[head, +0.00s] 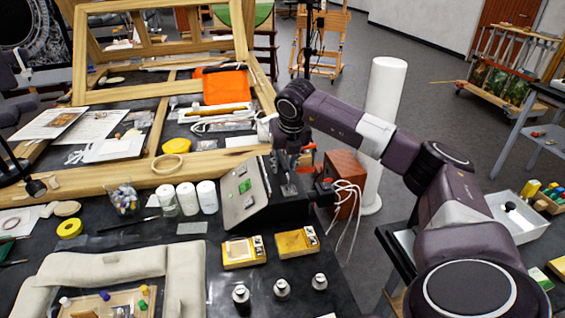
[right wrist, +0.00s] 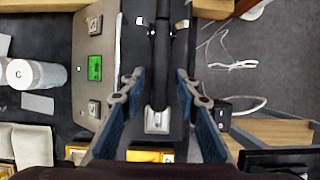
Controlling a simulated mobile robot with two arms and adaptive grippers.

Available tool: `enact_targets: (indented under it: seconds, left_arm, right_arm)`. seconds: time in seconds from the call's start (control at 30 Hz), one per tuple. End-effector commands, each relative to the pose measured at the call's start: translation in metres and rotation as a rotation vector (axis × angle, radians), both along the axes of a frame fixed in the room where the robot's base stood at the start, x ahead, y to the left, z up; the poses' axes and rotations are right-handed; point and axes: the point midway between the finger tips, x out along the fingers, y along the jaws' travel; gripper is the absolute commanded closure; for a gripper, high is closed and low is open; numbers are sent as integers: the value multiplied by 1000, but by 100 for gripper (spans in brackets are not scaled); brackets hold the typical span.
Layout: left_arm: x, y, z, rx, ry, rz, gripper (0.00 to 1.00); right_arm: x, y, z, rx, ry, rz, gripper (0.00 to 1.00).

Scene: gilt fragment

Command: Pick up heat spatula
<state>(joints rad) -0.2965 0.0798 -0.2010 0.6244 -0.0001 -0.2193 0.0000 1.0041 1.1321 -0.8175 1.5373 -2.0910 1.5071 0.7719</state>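The heat spatula (right wrist: 161,50) is a dark rod-like tool with a light metal end (right wrist: 157,119), lying along the dark stand beside a grey control unit (right wrist: 96,60) with a green display. In the head view the control unit (head: 240,194) stands at the table's right edge, and the spatula there is largely hidden by my right gripper. My right gripper (right wrist: 160,82) is open, with one blue-padded finger on each side of the spatula and visible gaps on both sides. In the head view the right gripper (head: 289,158) points down over the stand. My left gripper is not clearly visible.
White cables (head: 347,190) hang by an orange-brown box (head: 341,171) right of the stand. White bottles (head: 188,199) stand left of the unit. Two yellow boxes (head: 243,251) (head: 297,241) and small metal-capped jars lie in front. A wooden frame (head: 120,178) lies behind.

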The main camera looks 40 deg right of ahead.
Motion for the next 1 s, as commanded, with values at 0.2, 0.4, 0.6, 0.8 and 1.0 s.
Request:
enact_targets:
  seconds: [0.2, 0.4, 0.6, 0.8, 1.0]
  left_arm:
    - [-3, 0, 0, 1, 4, 1, 78]
    - [-6, 1, -1, 1, 9, 1, 78]
    - [-7, 1, -1, 1, 10, 1, 78]
    - [-7, 1, -3, 1, 10, 2, 78]
    - [-7, 1, -8, 1, 10, 2, 78]
  right_arm:
    - [0, 0, 0, 0, 0, 0, 98]
    - [0, 0, 1, 0, -1, 0, 100]
    - [0, 0, 1, 0, -1, 0, 100]
    - [1, 0, 12, 1, -4, 0, 100]
    - [2, 1, 46, 1, -7, 1, 100]
